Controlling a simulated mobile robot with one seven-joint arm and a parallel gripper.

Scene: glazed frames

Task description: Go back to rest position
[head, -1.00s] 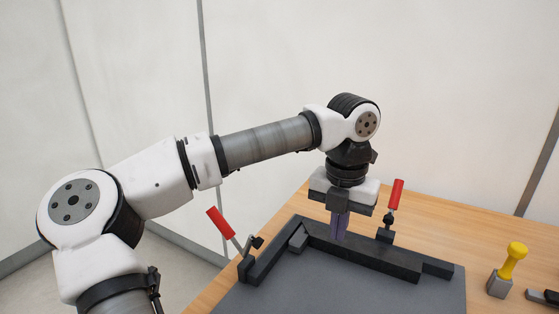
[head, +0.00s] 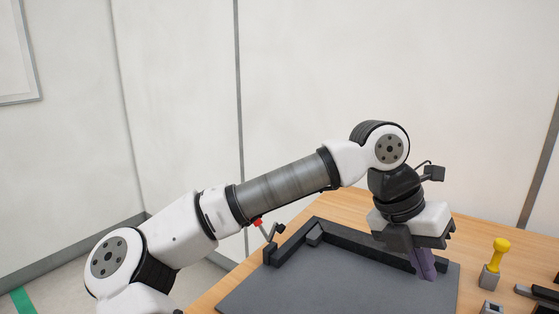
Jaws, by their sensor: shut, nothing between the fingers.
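My gripper (head: 428,266) is at the right end of my arm, tilted, with its purple fingers pointing down. The fingers are shut with nothing between them. They are over the right part of the dark grey plate (head: 320,285), in front of the black frame bars (head: 355,243). I cannot tell the exact height of the fingertips above the plate. My wrist and gripper hide the right part of the frame.
A red-handled clamp (head: 270,232) at the frame's left corner is partly hidden by my arm. A yellow-knobbed tool in a grey block (head: 493,262) stands right of the gripper. Dark parts (head: 540,294) lie at the right edge. The wooden table (head: 470,232) is bare behind them.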

